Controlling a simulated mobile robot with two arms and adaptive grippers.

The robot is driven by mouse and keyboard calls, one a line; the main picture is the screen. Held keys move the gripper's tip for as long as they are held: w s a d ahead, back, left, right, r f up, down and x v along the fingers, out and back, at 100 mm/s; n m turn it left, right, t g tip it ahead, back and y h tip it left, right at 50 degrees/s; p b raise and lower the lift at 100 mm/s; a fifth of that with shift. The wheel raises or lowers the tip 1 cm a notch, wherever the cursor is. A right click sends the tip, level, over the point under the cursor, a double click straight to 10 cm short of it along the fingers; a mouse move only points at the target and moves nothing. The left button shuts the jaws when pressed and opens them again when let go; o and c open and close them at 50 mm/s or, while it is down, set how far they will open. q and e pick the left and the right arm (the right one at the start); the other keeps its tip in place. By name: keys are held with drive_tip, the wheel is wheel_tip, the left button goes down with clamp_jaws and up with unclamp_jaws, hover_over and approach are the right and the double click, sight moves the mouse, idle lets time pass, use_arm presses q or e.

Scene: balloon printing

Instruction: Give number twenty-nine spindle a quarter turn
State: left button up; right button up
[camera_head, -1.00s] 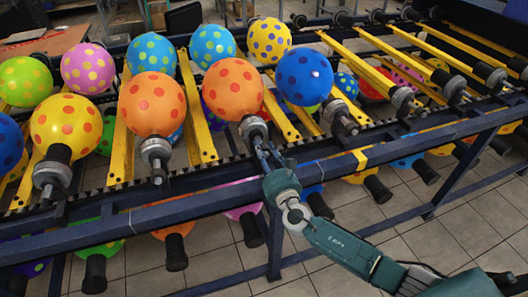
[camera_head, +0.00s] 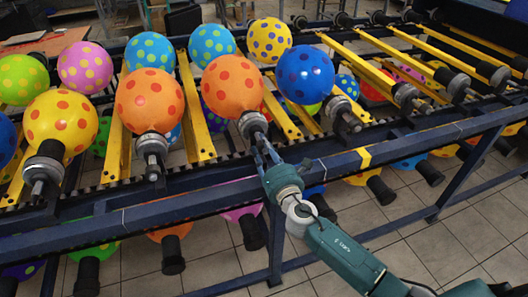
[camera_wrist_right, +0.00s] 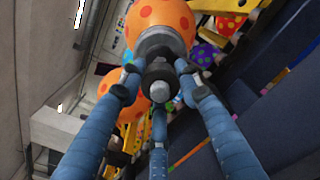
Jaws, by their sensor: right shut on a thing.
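The spindle (camera_head: 252,123) under my right gripper has a grey collar and carries an orange balloon (camera_head: 233,86) with red dots. No number is legible on it, so I cannot confirm it is twenty-nine. My right gripper (camera_head: 261,148) reaches it from the front, over the blue rail, and is shut on its near end. In the right wrist view, the three blue fingers (camera_wrist_right: 158,90) surround the spindle's dark stem and knob, with the orange balloon (camera_wrist_right: 160,18) behind. My left gripper is not in view.
Neighbouring spindles carry a second orange balloon (camera_head: 149,99) on the left and a blue one (camera_head: 305,74) on the right. The blue front rail (camera_head: 150,215) runs beneath my right wrist. Yellow bars (camera_head: 375,75) separate the rows. More balloons hang below.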

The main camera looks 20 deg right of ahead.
drive_tip(key=m+b, duration=0.1)
drive_tip(key=m, duration=0.3)
drive_tip(key=shift+f+m, duration=0.15)
drive_tip(key=shift+m, duration=0.25)
drive_tip(key=shift+m+b, duration=0.65)
drive_tip(key=shift+m, duration=1.55)
drive_tip(key=o, duration=1.2)
drive_tip(key=shift+s, duration=0.15)
drive_tip(key=s, duration=1.1)
drive_tip(key=shift+s+d, duration=0.2)
drive_tip(key=shift+s, duration=0.2)
